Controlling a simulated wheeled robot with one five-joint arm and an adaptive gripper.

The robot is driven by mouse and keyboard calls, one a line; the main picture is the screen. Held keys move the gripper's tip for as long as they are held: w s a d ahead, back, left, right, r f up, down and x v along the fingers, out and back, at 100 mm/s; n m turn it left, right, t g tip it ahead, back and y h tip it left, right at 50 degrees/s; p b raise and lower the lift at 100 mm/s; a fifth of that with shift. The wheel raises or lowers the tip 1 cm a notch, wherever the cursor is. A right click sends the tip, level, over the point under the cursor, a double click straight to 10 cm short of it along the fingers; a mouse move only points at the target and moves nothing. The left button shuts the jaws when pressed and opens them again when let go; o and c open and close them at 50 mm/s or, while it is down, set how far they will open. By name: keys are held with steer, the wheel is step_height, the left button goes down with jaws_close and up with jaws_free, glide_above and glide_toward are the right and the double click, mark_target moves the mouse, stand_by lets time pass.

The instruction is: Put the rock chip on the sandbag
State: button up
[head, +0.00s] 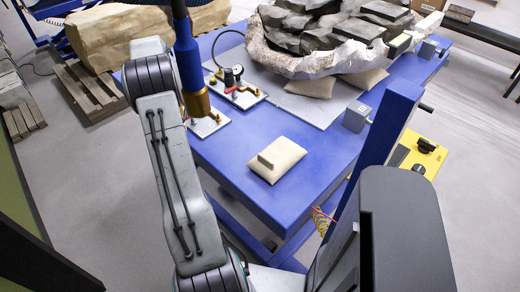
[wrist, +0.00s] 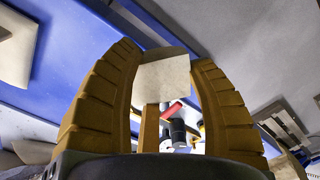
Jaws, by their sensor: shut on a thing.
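My gripper (wrist: 165,85) shows in the wrist view with its two ridged yellow-brown fingers around a flat, pale grey rock chip (wrist: 163,76). The fingers are shut on the chip, which stands out between their tips. In the head view I cannot make out the gripper or the held chip. The sandbag (head: 284,168), a beige cushion, lies on the near part of the blue table. A small grey-brown block (head: 266,160) lies on its left side. Part of the sandbag (wrist: 17,52) shows at the upper left of the wrist view, apart from the gripper.
The blue table (head: 230,150) has bare room around the sandbag. A plate with a gauge and red part (head: 236,88) stands behind it. A grey cube (head: 356,116) and large fossil block (head: 315,60) stand farther back.

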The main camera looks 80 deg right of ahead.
steer(key=s+d+m+b, duration=0.1)
steer(key=s+d+m, duration=0.3)
steer(key=s, duration=0.7)
steer(key=s+d+m+b, duration=0.1)
steer(key=s+d+m, duration=0.1)
steer(key=s+d, duration=0.65)
steer(key=s+a+m+b, duration=0.15)
steer(key=s+m, duration=0.35)
steer(key=s, duration=1.5)
glide_above(271, 149)
step_height(271, 149, down, 6)
steer(key=shift+r, duration=0.2)
steer(key=shift+a+f+p, duration=0.15)
steer(key=shift+f+p, duration=0.55)
steer(key=shift+p, duration=0.1)
steer(key=shift+f, duration=1.45)
